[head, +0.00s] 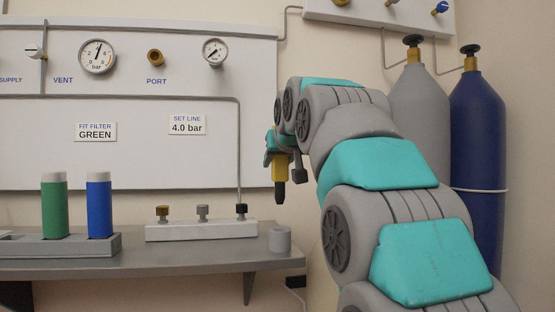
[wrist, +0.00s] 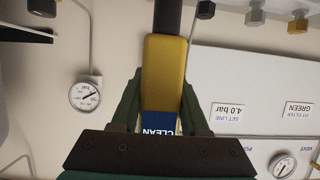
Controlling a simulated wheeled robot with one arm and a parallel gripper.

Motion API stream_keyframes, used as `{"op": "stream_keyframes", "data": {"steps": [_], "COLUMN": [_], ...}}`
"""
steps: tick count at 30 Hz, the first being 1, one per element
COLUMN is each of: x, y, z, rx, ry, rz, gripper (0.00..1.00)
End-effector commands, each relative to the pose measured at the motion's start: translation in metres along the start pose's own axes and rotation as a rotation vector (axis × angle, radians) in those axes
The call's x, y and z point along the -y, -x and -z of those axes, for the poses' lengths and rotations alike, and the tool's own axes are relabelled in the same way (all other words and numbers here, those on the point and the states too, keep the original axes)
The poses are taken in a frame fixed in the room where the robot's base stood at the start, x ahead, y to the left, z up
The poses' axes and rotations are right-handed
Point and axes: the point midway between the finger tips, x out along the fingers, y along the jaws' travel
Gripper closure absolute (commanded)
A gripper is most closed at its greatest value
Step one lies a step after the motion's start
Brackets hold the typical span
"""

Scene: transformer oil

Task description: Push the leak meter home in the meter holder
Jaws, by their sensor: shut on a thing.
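The leak meter (head: 280,171) is a yellow body with a black tip pointing down. In the wrist view the leak meter (wrist: 165,65) shows a blue panel reading CLEAN between the fingers. My gripper (head: 272,155) is shut on it; in the wrist view both fingers of my gripper (wrist: 162,100) press its sides. The meter holder (head: 280,240) seems to be the grey round cup at the right end of the shelf. The meter's tip hangs above the cup in the head view, with a gap between them. I cannot make out the cup in the wrist view.
A grey shelf (head: 150,263) carries a valve block (head: 200,231) with three knobs left of the cup. A green filter (head: 54,208) and a blue filter (head: 99,208) stand in a tray further left. Gas cylinders (head: 477,140) stand right, behind my arm.

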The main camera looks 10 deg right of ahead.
Motion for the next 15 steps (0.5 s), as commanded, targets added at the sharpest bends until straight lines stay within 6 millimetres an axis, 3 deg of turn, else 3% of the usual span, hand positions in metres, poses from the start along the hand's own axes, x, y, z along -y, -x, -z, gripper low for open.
{"op": "stream_keyframes", "data": {"steps": [6, 15], "x": [0.0, 0.0], "y": [-0.009, -0.017], "z": [-0.023, -0.04], "rx": [0.005, 0.0], "ry": [0.0, 0.0], "rz": [0.0, 0.0], "gripper": [1.0, 1.0]}}
